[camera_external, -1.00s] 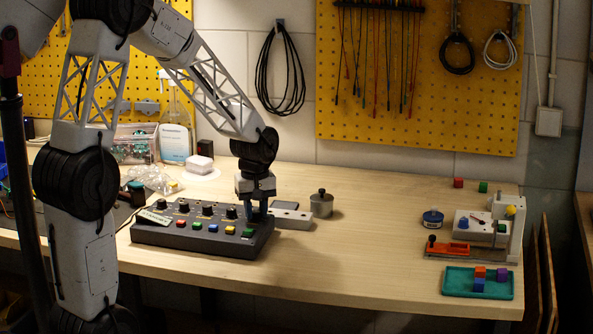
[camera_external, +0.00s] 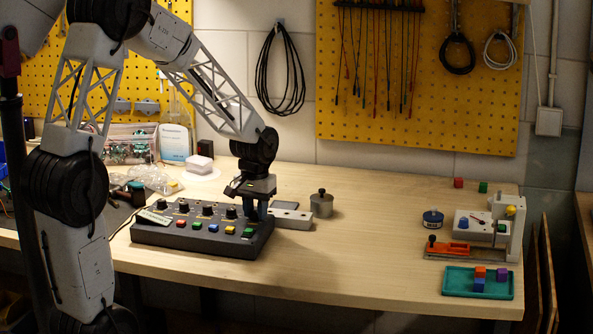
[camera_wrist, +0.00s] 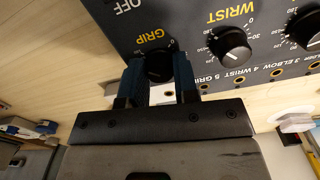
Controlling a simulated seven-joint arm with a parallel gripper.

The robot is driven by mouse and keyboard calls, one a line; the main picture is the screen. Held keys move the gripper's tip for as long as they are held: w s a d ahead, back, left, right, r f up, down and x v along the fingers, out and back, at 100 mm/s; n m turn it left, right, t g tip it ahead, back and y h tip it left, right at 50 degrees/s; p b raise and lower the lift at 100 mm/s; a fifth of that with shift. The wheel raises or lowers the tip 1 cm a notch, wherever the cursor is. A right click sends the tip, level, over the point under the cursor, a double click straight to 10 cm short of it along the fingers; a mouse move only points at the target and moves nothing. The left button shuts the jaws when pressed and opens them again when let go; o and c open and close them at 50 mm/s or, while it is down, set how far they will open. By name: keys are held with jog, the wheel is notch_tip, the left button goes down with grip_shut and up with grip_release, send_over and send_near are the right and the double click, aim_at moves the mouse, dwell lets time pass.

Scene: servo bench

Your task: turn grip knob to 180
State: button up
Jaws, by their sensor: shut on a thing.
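The dark control box (camera_external: 170,234) stands on the bench with a row of black knobs and several coloured buttons. My gripper (camera_external: 254,212) points down at the right end of the knob row. In the wrist view the black grip knob (camera_wrist: 159,68) sits under the yellow GRIP label, between the two blue fingers of my gripper (camera_wrist: 160,80), which are shut on it. The fingers hide its sides and much of its scale, so I cannot read its setting. The wrist knob (camera_wrist: 231,45) beside it is free, with a white pointer line.
A grey block with holes (camera_external: 291,218) and a lidded metal pot (camera_external: 321,204) stand just right of the box. A teal tray (camera_external: 455,289) with coloured cubes is at the far right.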

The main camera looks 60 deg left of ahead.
aim_at(256, 211)
dwell(0.3)
jog(key=o, duration=0.9)
jog(key=shift+o, duration=0.2)
jog(key=shift+r, duration=3.9)
